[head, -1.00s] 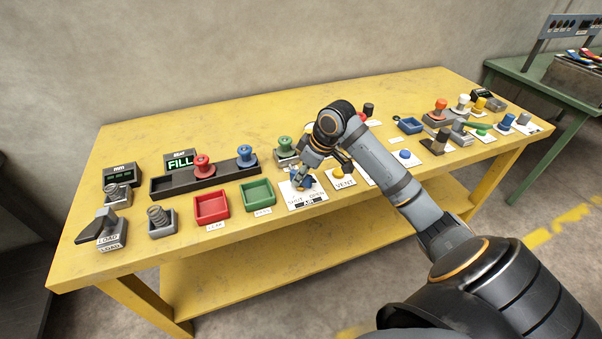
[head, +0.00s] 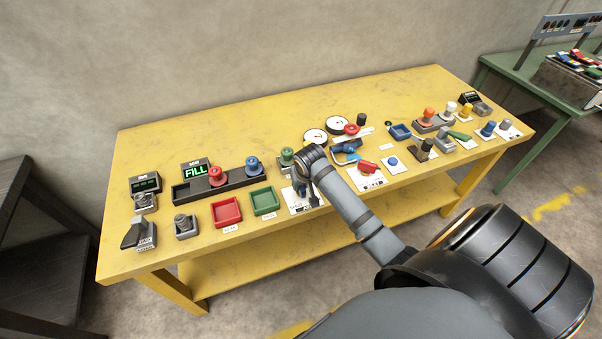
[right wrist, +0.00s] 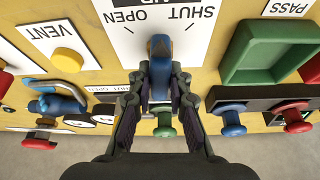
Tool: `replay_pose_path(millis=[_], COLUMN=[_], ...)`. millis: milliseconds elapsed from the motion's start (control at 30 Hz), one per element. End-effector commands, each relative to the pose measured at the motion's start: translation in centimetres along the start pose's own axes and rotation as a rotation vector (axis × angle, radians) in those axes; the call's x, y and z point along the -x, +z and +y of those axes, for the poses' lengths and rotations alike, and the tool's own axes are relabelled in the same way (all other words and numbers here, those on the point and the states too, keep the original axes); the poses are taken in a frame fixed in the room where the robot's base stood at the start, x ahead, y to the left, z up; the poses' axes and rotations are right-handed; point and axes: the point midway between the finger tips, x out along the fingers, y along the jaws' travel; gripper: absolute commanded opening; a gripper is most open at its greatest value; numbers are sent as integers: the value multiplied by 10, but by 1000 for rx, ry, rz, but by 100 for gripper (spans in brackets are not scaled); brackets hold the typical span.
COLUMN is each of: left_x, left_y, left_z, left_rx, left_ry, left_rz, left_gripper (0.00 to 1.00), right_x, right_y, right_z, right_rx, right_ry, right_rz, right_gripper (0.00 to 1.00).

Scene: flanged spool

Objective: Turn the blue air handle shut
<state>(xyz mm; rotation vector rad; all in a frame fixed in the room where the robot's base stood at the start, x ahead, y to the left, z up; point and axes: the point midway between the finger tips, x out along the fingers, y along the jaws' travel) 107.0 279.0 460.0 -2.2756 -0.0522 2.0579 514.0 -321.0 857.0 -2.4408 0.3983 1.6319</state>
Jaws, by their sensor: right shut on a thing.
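The blue air handle (right wrist: 160,46) stands on a white plate (right wrist: 201,42) printed SHUT and OPEN, in the right wrist view. Its visible end points between the two words, toward the top of that view. My right gripper (right wrist: 160,76) is shut on the handle, with a finger on each side. In the head view my right gripper (head: 304,190) is over the same plate (head: 296,207), and my wrist hides most of the handle. My left gripper is in neither view.
A green tray (head: 264,212) and a red tray (head: 228,224) stand left of the plate. A black rack (head: 222,187) with red and blue knobbed pieces is behind them. The yellow VENT button (right wrist: 67,59) is close beside the plate. A red handle (head: 368,166) is to the right.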

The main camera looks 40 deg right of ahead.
Motion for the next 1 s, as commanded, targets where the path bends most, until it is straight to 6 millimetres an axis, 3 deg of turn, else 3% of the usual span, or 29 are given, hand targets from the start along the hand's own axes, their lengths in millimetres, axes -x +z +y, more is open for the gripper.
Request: replay_pose_path(millis=[33, 100, 400, 1000], left_x=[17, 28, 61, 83], left_y=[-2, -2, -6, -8], left_z=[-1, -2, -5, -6], left_rx=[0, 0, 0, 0], left_ry=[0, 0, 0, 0], left_rz=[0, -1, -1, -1], left_gripper=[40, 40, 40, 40], right_x=[8, 8, 5, 1], right_y=[-2, -2, -2, -1], right_z=[-2, -1, -1, 0], right_rx=[-42, -103, -354, -640], right_ry=[14, 40, 146, 264], right_rz=[-4, -4, -2, 1], right_gripper=[0, 0, 0, 0])
